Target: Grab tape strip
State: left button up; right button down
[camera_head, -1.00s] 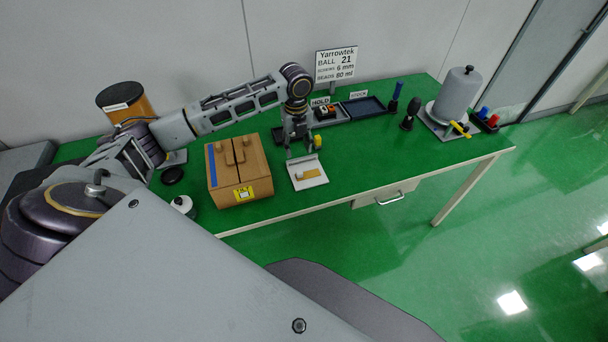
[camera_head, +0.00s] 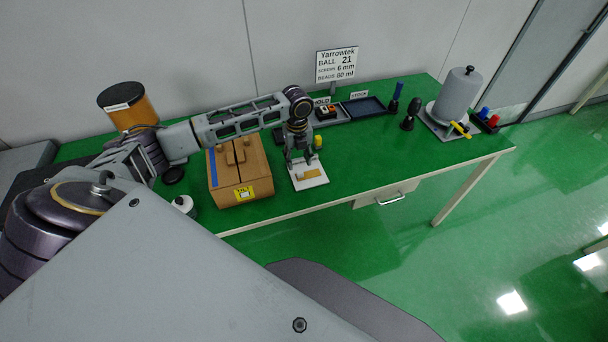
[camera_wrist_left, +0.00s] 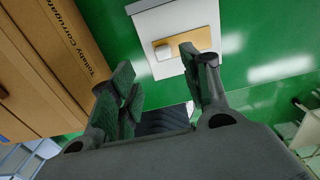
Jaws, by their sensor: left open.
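A tan strip (camera_head: 311,173), which looks like the tape strip, lies on a white plate (camera_head: 312,184) near the table's front edge. In the left wrist view the strip (camera_wrist_left: 198,38) has a pale tab at its left end, on the white plate (camera_wrist_left: 152,26). My left gripper (camera_head: 298,160) points down over the back part of the plate. In the left wrist view the left gripper (camera_wrist_left: 162,78) is open, with nothing between its fingers. The right fingertip overlaps the strip's lower edge in that view; I cannot tell whether they touch. My right gripper is out of view.
A brown carton (camera_head: 228,192) with a blue stripe and yellow label stands left of the plate. Behind are a dark tray (camera_head: 364,107) and a sign (camera_head: 337,65). A grey cylinder (camera_head: 458,95) stands at right. Green tabletop right of the plate is clear.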

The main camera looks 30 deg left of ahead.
aim_at(300, 172)
pick_arm(q)
jog(key=shift+f, duration=1.15)
jog(key=shift+w+d+f+p, duration=0.1)
jog(key=shift+f+p, duration=0.1)
jog(key=shift+f, duration=1.1)
jog(key=shift+w+d+f+p, duration=0.1)
jog(key=shift+f+p, duration=0.1)
jog(key=shift+f, duration=1.1)
jog(key=c, duration=0.8)
